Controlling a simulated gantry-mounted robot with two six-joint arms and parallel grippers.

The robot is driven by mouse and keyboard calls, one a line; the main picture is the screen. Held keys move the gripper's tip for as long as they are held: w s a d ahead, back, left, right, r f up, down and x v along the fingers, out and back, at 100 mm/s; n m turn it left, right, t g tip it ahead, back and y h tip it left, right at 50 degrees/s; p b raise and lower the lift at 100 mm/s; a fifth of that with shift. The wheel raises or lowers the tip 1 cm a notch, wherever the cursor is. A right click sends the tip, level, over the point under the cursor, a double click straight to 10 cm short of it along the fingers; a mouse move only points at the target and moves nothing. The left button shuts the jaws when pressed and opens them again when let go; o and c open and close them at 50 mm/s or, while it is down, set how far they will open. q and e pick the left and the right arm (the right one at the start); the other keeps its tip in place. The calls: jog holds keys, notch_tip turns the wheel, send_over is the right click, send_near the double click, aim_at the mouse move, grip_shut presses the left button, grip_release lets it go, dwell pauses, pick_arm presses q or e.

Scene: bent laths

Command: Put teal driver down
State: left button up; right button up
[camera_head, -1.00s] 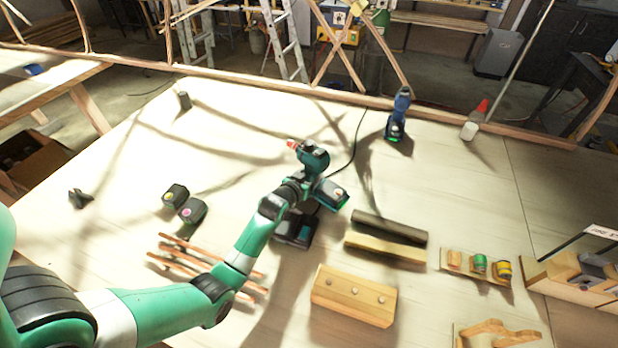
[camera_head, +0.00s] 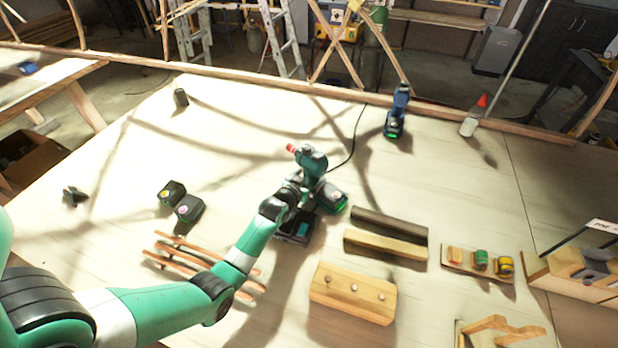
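The teal driver (camera_head: 312,160) is near the middle of the table, with its red-tipped nose pointing up and left and its battery base (camera_head: 331,197) to the lower right. My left gripper (camera_head: 302,183) is at the driver's handle, and its fingers are largely hidden behind my wrist and the tool. It appears shut around the handle. I cannot tell for certain whether the driver's base touches the table. A dark block with a teal part (camera_head: 295,228) lies just below the gripper. My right gripper is not in view.
A blue driver (camera_head: 397,112) stands at the back right, near a red-tipped bottle (camera_head: 474,117). Two dark batteries (camera_head: 188,208) and several thin laths (camera_head: 180,258) lie to the left. Wooden blocks (camera_head: 353,292) lie to the right. The table's back left is mostly clear.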

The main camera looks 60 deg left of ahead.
pick_arm(q)
jog(key=shift+r, duration=0.1)
jog(key=shift+s+d+r+p, duration=0.1)
jog(key=shift+s+r+p, duration=0.05)
jog(key=shift+p, duration=0.15)
jog(key=p+v, duration=0.3)
jog(key=v, duration=0.7)
jog(key=shift+s+d+r+p, duration=0.1)
jog(key=shift+s+r+p, duration=0.05)
jog(key=shift+p, duration=0.15)
jog(key=shift+s+d+r, duration=0.15)
jog(key=shift+s+d, duration=0.2)
jog(key=shift+s, duration=0.1)
jog(key=shift+w+r, duration=0.1)
